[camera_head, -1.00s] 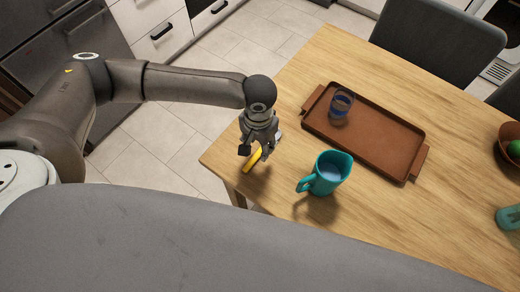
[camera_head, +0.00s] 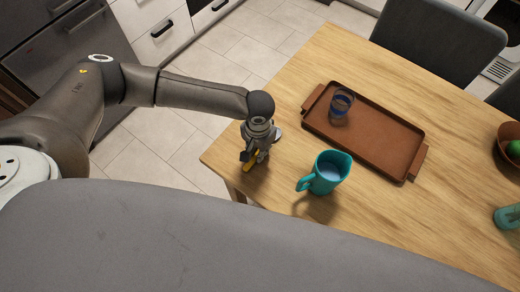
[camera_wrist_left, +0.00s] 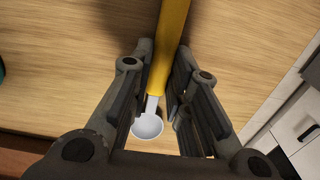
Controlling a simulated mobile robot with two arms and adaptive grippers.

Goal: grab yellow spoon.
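The yellow spoon (camera_head: 248,168) is at the table's near left corner, mostly hidden by my left gripper (camera_head: 255,157) in the head view. In the left wrist view, its yellow handle (camera_wrist_left: 170,45) runs between the two fingers of my left gripper (camera_wrist_left: 164,50), and its pale grey bowl (camera_wrist_left: 147,126) shows nearer the palm. The fingertips are close in on both sides of the handle and appear shut on it. Whether the spoon is lifted off the table is hard to tell. My right gripper is not in view.
A teal mug (camera_head: 328,173) stands close to the right of the gripper. A bowl (camera_head: 508,134) with green fruit and a teal glass (camera_head: 508,217) stand at the far right. The table edge is close on the left.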

